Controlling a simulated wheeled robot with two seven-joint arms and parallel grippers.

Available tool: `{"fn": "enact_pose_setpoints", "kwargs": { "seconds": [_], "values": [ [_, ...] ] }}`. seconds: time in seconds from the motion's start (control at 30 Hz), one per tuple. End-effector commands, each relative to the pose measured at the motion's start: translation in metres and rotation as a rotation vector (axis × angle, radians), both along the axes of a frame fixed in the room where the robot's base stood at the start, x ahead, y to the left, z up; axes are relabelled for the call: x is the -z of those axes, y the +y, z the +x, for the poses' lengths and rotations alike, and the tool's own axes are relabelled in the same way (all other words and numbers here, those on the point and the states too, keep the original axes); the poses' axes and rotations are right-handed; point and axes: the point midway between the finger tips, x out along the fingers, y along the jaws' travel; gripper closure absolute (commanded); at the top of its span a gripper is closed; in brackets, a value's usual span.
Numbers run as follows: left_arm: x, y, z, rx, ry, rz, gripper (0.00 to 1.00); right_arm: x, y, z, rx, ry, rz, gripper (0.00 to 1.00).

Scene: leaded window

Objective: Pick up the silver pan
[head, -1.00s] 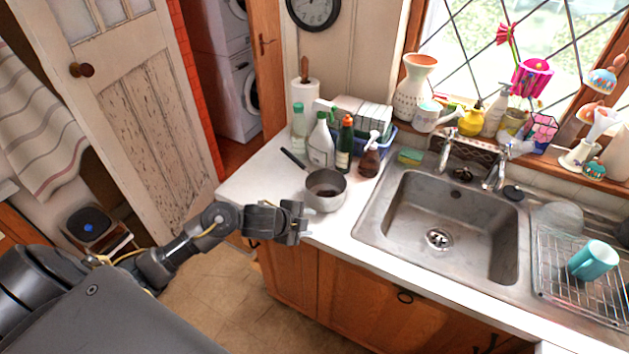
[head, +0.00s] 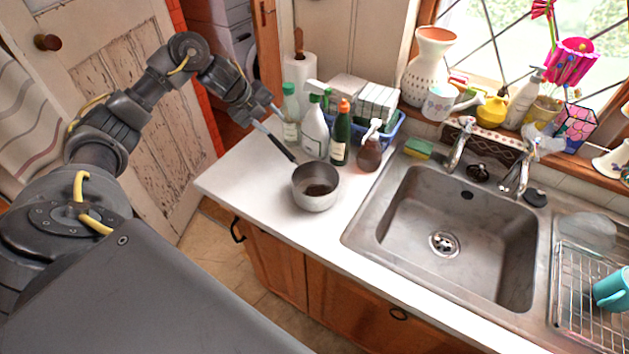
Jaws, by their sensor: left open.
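The silver pan (head: 317,197) stands upright on the white counter, left of the sink. Its dark handle points up and left towards the counter's far left edge. My left gripper (head: 269,118) is above the handle's far end, pointing down and right, with its fingers apart. I cannot tell from this view whether the fingers touch the handle. My right gripper is not in view.
Several bottles, with a green one (head: 341,137) among them, stand close behind the pan. A paper towel roll (head: 299,72) and a blue basket (head: 390,130) are farther back. The sink (head: 460,235) lies to the right. The counter's front left (head: 240,190) is clear.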

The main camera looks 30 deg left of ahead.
Motion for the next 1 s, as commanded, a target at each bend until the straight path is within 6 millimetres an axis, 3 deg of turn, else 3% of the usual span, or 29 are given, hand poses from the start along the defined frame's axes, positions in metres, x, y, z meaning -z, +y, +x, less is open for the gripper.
{"fn": "enact_pose_setpoints", "kwargs": {
  "seconds": [0.03,0.37,0.63,1.0],
  "values": [
    [0.016,0.006,-0.004,-0.009,-0.001,0.003,0.58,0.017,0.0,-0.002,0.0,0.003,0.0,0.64],
    [0.055,0.012,-0.01,-0.022,-0.002,0.003,0.58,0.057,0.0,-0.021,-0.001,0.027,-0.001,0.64],
    [0.059,0.008,-0.005,-0.018,-0.002,0.002,0.58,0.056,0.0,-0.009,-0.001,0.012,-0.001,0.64],
    [0.1,-0.003,0.019,-0.019,-0.001,0.001,0.58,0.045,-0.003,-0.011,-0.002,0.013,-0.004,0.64]
  ]
}}
